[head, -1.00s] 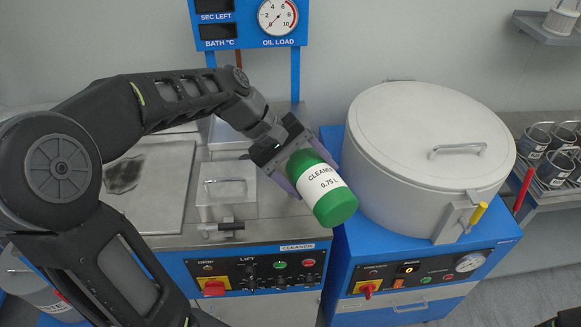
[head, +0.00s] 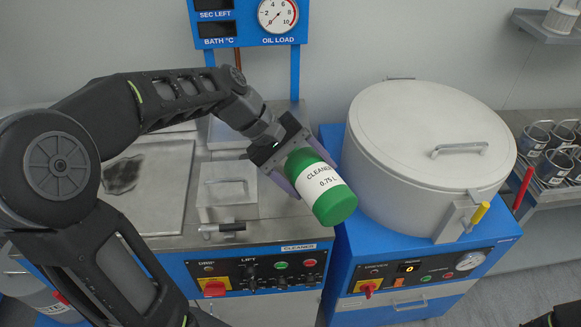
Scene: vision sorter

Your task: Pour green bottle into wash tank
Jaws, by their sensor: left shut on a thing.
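The green bottle (head: 334,206) has a white label reading "CLEANER 0.75 L". My left gripper (head: 293,172) is shut on it and holds it in the air, tilted, with its green end down to the lower right. The bottle hangs in front of the steel-topped machine (head: 262,228), whose front bears the word "CLEANER" and control knobs. A small lidded hatch (head: 226,186) with a handle is left of the bottle on that top, and its lid looks shut. I cannot tell for sure which part is the wash tank. My right gripper is not in view.
A large round vessel (head: 420,130) with a shut lid stands on a blue cabinet (head: 385,262) right of the bottle. A rack with several dark cups (head: 551,165) is at the far right. A gauge panel (head: 250,22) rises at the back.

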